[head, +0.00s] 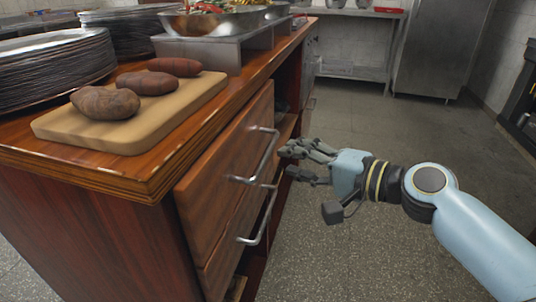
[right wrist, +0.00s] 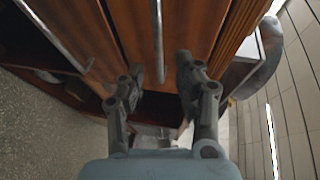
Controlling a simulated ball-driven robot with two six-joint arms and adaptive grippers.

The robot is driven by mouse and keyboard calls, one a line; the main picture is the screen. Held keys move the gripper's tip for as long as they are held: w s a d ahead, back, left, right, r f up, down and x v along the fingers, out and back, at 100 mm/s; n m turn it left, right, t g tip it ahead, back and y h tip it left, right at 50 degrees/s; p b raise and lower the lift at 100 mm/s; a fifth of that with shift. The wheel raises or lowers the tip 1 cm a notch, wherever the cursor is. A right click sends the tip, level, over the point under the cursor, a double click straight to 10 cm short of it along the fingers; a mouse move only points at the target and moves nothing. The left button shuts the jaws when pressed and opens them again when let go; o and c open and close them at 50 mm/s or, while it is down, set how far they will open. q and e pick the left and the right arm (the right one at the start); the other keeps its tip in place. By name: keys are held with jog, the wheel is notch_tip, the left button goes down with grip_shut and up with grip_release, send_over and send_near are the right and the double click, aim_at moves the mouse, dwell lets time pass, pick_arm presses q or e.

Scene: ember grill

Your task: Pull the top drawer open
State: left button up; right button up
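The top drawer (head: 225,155) is a brown wooden front under the counter edge, with a curved metal handle (head: 266,158). My right gripper (head: 289,160) is just to the right of this handle, its fingers pointing at the drawer front. In the right wrist view the fingers (right wrist: 157,85) are spread apart and empty. A metal handle bar (right wrist: 158,40) shows beyond them, in line with the gap between them. I cannot tell whether any finger touches it. I see no clear gap behind the drawer front. My left gripper is not in view.
A lower drawer with its own handle (head: 262,220) sits beneath. On the wooden counter (head: 150,175) are a cutting board (head: 130,138) with brown tubers, stacked plates (head: 50,70) and a metal food pan (head: 225,22). The floor (head: 350,240) right of the cabinet is clear.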

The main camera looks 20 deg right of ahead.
aim_at(267, 152)
jog(key=x, duration=0.7)
jog(key=shift+w+f, duration=0.1)
grip_shut()
dwell(0.3)
